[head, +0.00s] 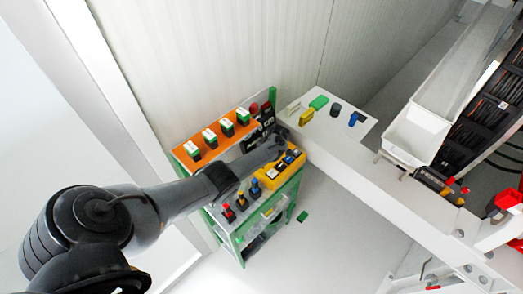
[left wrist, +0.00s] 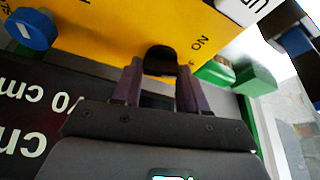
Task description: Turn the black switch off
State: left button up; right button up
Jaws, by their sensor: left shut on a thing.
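The black switch (left wrist: 161,58) sits on a yellow panel (left wrist: 110,30) in the left wrist view, with the lettering "ON" upside down beside it. My left gripper (left wrist: 160,72) has its two dark fingers on either side of the switch and is shut on it. In the head view my left arm comes in from the left, and the left gripper (head: 282,136) is at the back edge of the yellow box (head: 264,182). There the arm hides the switch. My right gripper is in neither view.
A blue knob (left wrist: 30,28) is on the yellow panel. A green block (left wrist: 255,78) lies to the gripper's right. An orange shelf (head: 184,157) with several green-and-white switches stands behind my arm. Red, yellow and blue parts (head: 228,212) stand in front. A white ledge (head: 345,165) runs right.

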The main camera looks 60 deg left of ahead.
pick_arm(q)
jog(key=shift+r+m+t+p, duration=0.1)
jog(key=shift+m+t+p, duration=0.4)
jog(key=shift+m+p, duration=0.8)
jog(key=shift+m, duration=0.4)
jog(key=o, duration=0.8)
jog(key=shift+d+r, duration=0.2)
jog(key=shift+r, duration=0.2)
jog(key=shift+p+v, duration=1.05)
jog(key=shift+v, duration=3.85)
jog(key=shift+s+d, duration=0.1)
jog(key=shift+d, duration=0.1)
